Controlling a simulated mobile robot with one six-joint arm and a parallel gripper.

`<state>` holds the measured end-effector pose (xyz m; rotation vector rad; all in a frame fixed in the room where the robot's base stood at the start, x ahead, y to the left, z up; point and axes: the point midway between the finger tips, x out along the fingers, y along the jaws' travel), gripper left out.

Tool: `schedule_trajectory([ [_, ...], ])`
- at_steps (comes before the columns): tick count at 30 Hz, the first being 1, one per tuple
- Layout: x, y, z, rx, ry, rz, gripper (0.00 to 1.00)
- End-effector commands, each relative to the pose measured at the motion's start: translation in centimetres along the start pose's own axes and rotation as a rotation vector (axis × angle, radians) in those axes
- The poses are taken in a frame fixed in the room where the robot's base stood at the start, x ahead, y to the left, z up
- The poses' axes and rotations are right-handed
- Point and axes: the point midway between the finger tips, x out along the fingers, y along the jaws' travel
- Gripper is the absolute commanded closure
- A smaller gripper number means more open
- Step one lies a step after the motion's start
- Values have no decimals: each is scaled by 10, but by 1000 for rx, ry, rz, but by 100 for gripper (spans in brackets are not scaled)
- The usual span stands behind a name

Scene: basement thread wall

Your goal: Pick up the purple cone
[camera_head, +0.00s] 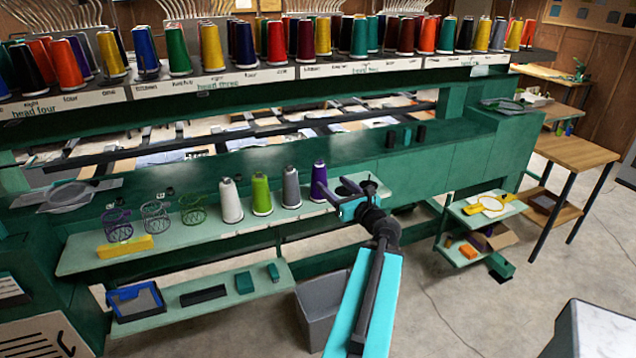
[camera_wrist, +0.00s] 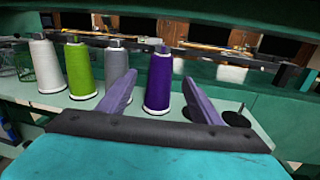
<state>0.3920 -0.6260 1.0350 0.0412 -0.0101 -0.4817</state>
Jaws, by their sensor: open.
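The purple cone (camera_head: 319,182) stands upright on the pale green shelf (camera_head: 90,258), at the right end of a row of thread cones. In the wrist view the purple cone (camera_wrist: 158,82) stands ahead of my gripper (camera_wrist: 160,98), in the gap between the two spread fingers. My gripper is open and empty. In the head view my gripper (camera_head: 352,195) is just to the right of the purple cone, and my arm reaches up to it from below. I cannot tell whether a finger touches the cone.
Grey (camera_head: 291,188), green (camera_head: 261,195) and white (camera_head: 231,201) cones stand left of the purple one. Many cones line the upper rack (camera_head: 240,78). A grey bin (camera_head: 320,305) stands below.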

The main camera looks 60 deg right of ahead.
Motion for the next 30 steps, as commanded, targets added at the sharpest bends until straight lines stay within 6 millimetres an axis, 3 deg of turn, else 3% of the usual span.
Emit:
schedule_trajectory([
  [11,4,-8,1,0,0,-10,41],
  [30,73,-11,1,0,-1,-12,41],
])
